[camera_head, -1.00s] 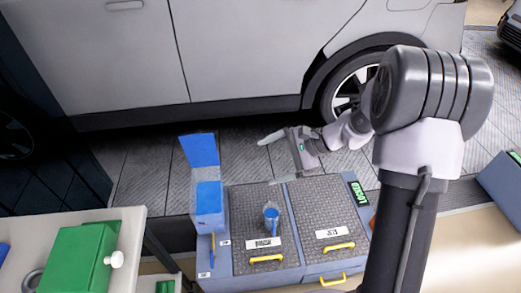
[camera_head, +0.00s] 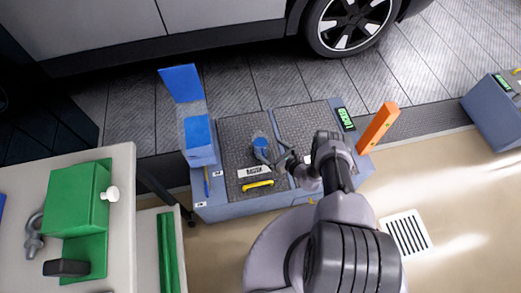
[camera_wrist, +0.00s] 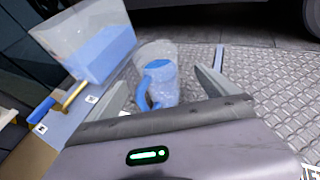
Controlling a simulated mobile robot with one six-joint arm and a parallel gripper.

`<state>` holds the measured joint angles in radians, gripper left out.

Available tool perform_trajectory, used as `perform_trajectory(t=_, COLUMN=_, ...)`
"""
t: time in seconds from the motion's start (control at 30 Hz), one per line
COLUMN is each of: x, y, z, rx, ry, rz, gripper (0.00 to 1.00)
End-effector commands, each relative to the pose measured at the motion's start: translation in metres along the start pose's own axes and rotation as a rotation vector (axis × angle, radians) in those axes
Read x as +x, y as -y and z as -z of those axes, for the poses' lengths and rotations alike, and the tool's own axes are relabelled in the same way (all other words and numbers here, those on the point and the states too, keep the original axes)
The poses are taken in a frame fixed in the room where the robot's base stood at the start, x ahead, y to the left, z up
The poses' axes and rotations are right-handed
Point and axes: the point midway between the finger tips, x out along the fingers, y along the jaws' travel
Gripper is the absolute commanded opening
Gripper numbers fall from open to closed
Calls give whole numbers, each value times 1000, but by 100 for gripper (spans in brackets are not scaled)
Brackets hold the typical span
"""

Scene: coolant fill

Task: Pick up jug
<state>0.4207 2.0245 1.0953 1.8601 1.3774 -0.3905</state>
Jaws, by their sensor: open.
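The jug (camera_wrist: 160,75) is a clear vessel with blue inside and a blue handle. It stands upright on the dark diamond-plate lid of the blue-grey cabinet, and it also shows in the head view (camera_head: 261,146). My gripper (camera_wrist: 165,82) is open. In the wrist view its two fingers reach forward on either side of the jug's lower part, with the handle facing me. I cannot tell whether either finger touches the jug. In the head view my gripper (camera_head: 268,158) is close to the jug, coming from the right and front.
A clear bin with blue contents (camera_wrist: 100,48) stands just left of the jug, with a blue-handled brush beside it. A yellow handle (camera_head: 257,184) is in front. A green toolbox (camera_head: 75,200) sits on the left bench. An orange post (camera_head: 378,127) rises at the right.

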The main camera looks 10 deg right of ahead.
Motion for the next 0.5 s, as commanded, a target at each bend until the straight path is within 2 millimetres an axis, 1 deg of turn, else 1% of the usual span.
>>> perform_trajectory(t=0.03, x=11, y=0, z=4, rx=-2, ry=1, rz=-1, gripper=97)
perform_trajectory(t=0.17, x=25, y=0, z=1, rx=-1, ry=0, rz=-1, gripper=97)
perform_trajectory(t=0.33, x=58, y=-4, z=-9, rx=-2, ry=1, rz=-4, gripper=97)
perform_trajectory(t=0.4, x=69, y=-4, z=-8, rx=-1, ry=0, rz=-1, gripper=97)
perform_trajectory(t=0.5, x=75, y=-4, z=-10, rx=0, ry=-1, rz=-1, gripper=97)
